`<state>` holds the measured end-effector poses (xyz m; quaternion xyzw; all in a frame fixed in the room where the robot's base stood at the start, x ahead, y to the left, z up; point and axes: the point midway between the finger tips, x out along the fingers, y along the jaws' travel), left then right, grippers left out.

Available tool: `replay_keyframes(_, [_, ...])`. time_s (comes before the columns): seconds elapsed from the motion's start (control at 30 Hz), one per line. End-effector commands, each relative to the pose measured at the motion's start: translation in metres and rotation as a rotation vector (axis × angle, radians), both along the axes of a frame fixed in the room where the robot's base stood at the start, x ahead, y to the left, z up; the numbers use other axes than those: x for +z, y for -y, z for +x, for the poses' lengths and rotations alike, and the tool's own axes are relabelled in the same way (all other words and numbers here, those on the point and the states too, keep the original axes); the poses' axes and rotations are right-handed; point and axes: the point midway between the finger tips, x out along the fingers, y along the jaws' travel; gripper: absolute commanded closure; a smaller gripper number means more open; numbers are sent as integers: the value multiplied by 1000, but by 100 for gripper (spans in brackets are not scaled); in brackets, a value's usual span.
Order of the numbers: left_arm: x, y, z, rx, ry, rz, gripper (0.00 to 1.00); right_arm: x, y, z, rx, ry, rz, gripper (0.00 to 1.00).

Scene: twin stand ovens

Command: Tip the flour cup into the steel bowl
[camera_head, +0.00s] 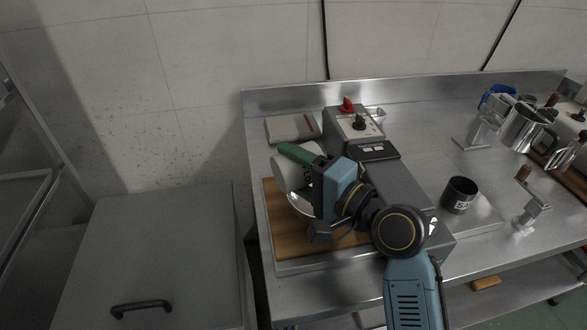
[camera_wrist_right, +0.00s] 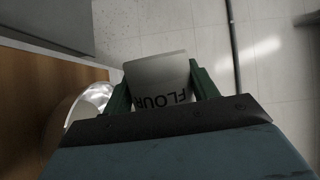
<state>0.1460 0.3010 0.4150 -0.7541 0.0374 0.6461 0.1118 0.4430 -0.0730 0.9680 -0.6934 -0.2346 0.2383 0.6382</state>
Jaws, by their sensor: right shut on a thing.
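The flour cup is a pale cup (camera_wrist_right: 158,82) lettered "FLOUR" in the right wrist view, held between the green fingers of my right gripper (camera_wrist_right: 160,90). In the head view the cup (camera_head: 291,173) shows at the left of my right gripper (camera_head: 299,158), tilted, above the steel bowl. The steel bowl (camera_head: 305,207) sits on a wooden board, mostly hidden behind the cup and gripper. Part of the bowl (camera_wrist_right: 90,100) also shows in the right wrist view. Whether flour is in the cup or bowl cannot be seen. My left gripper is not in view.
The wooden board (camera_head: 286,235) lies on the steel table's left end. Behind it is a grey machine with a red knob (camera_head: 347,104) and a pale book-like block (camera_head: 290,127). A dark cup (camera_head: 459,194) stands to the right. Steel jugs (camera_head: 519,127) stand at the far right.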

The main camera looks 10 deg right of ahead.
Motion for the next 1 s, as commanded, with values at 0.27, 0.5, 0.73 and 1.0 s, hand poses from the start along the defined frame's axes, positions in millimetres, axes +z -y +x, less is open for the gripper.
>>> replay_keyframes(0.27, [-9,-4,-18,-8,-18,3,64,6,4,1,-1,-31,105,67])
replay_keyframes(0.5, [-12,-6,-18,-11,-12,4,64,10,7,2,-1,-60,200,67])
replay_keyframes(0.73, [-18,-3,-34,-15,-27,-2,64,14,12,3,-1,-91,307,67])
replay_keyframes(1.0, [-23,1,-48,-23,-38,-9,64,18,18,5,-1,-135,448,67])
